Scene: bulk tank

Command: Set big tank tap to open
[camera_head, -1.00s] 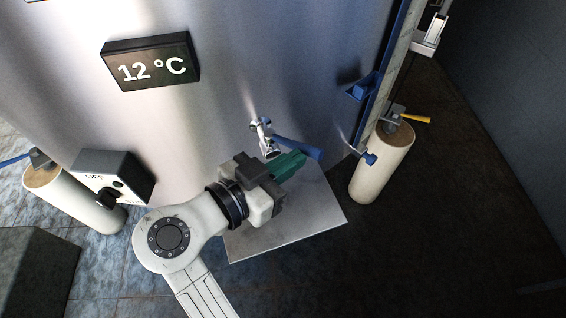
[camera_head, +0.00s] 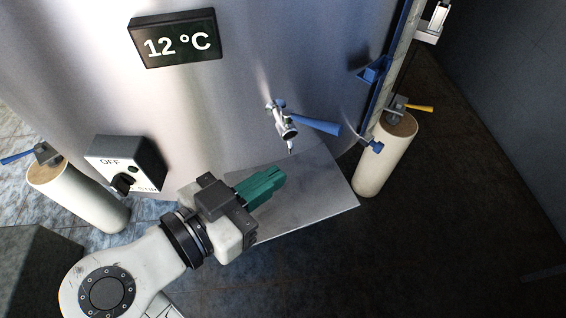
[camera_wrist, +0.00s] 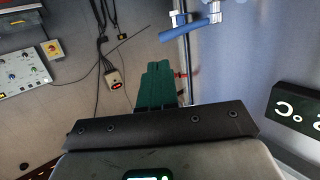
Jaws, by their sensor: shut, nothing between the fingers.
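The big tank (camera_head: 240,110) is a tall shiny metal cylinder. Its tap (camera_head: 284,124) is a small chrome spout with a blue lever (camera_head: 315,124) pointing right and slightly down. In the wrist view a blue lever (camera_wrist: 205,27) shows near the top edge, beyond the fingertips. My gripper (camera_head: 280,174) has green fingers held together with nothing between them. It is below and left of the tap, apart from the lever, above the metal plate. In the wrist view the green fingers (camera_wrist: 158,68) are closed together.
A metal plate (camera_head: 320,192) sits below the tap. A switch box (camera_head: 125,164) marked OFF and a 12 °C display (camera_head: 174,38) are on the left. Pale posts stand left (camera_head: 80,200) and right (camera_head: 386,160), the right one with a yellow lever (camera_head: 419,108). Dark floor lies at right.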

